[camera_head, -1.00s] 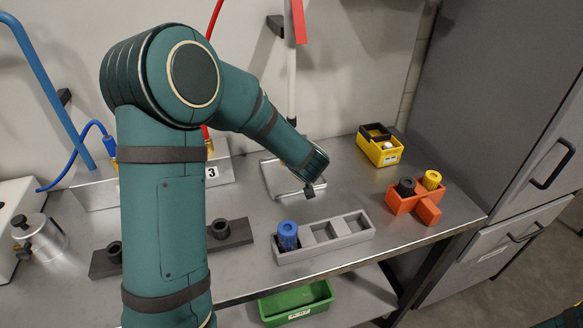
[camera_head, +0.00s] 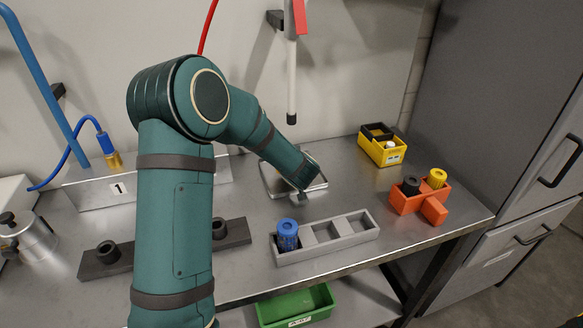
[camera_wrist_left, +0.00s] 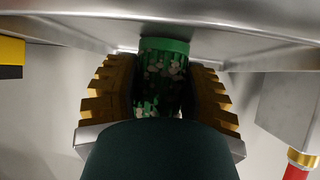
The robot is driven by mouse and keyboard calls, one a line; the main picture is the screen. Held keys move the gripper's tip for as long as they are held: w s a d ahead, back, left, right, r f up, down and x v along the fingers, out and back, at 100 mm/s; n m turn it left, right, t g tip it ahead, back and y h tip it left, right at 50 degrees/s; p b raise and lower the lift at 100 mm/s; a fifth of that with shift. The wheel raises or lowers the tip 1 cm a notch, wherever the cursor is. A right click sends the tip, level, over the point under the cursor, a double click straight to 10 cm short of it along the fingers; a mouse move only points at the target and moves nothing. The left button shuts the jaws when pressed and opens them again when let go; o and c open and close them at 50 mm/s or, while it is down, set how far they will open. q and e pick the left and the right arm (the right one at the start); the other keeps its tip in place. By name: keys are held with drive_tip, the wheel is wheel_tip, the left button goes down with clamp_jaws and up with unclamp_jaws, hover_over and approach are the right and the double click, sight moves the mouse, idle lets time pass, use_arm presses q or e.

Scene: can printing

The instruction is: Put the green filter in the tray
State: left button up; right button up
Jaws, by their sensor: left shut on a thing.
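My left gripper (camera_wrist_left: 167,88) is shut on the green filter (camera_wrist_left: 163,72) in the left wrist view. The filter is a cylinder with a green end and a speckled side, held between the ridged fingers. In the head view my left arm hides the filter, and its hand end is over the small metal plate behind the grey tray. The grey tray (camera_head: 330,248) has three compartments in a row. A blue filter (camera_head: 287,235) stands in its left compartment; the middle and right ones look empty. My right gripper is not in view.
An orange holder (camera_head: 433,211) with a black and a yellow cylinder stands right of the tray. A yellow box (camera_head: 391,157) is at the back right. A dark block (camera_head: 237,236) lies to the left, and a green bin (camera_head: 297,308) sits on the lower shelf.

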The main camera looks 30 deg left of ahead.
use_arm(q)
drive_tip(key=o, duration=1.2)
drive_tip(key=shift+f, duration=0.1)
drive_tip(key=shift+s+d+r, duration=0.1)
drive_tip(key=shift+d+r, duration=0.05)
drive_tip(key=shift+r, duration=0.2)
drive_tip(key=p+v, duration=0.3)
drive_tip(key=v, duration=0.8)
drive_tip(key=shift+s+d, duration=0.15)
drive_tip(key=shift+s, duration=0.05)
drive_tip(key=shift+r, duration=0.15)
